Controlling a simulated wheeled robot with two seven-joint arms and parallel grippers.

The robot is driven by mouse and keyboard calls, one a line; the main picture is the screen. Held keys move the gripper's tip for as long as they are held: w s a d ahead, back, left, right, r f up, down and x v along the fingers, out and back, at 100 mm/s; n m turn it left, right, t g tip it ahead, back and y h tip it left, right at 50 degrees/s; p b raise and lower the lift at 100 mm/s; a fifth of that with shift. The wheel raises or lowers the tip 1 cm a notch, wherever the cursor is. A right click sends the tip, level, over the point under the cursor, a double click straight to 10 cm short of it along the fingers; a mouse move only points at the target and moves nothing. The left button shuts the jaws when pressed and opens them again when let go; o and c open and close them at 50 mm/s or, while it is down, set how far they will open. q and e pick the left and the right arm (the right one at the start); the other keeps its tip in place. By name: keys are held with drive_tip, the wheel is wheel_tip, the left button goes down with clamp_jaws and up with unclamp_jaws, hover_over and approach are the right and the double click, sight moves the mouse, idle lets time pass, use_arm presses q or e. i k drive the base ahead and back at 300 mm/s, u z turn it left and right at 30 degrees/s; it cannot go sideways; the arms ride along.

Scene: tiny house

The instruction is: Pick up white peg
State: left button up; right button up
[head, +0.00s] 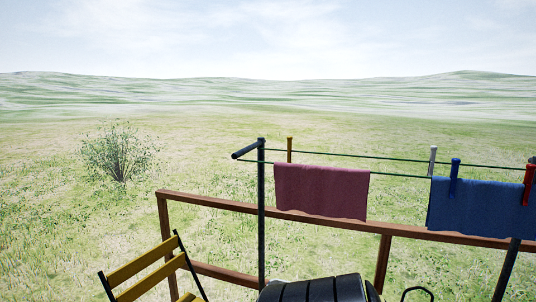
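A white peg (433,160) stands upright on the rear green line of the clothesline, in the right half of the head view. It is just left of a blue peg (454,178) on the front line. The lower end of the white peg is close to the top edge of a blue cloth (480,209). Neither of my grippers is in view.
A maroon cloth (321,190) hangs from the line by the dark post (261,215). A yellow peg (290,149) and a red peg (527,184) are also on the lines. A wooden railing (400,229) runs behind. A slatted chair (140,268) stands lower left.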

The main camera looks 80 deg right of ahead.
sight(433, 149)
drive_tip(key=k, duration=2.4)
drive_tip(key=z, duration=0.6)
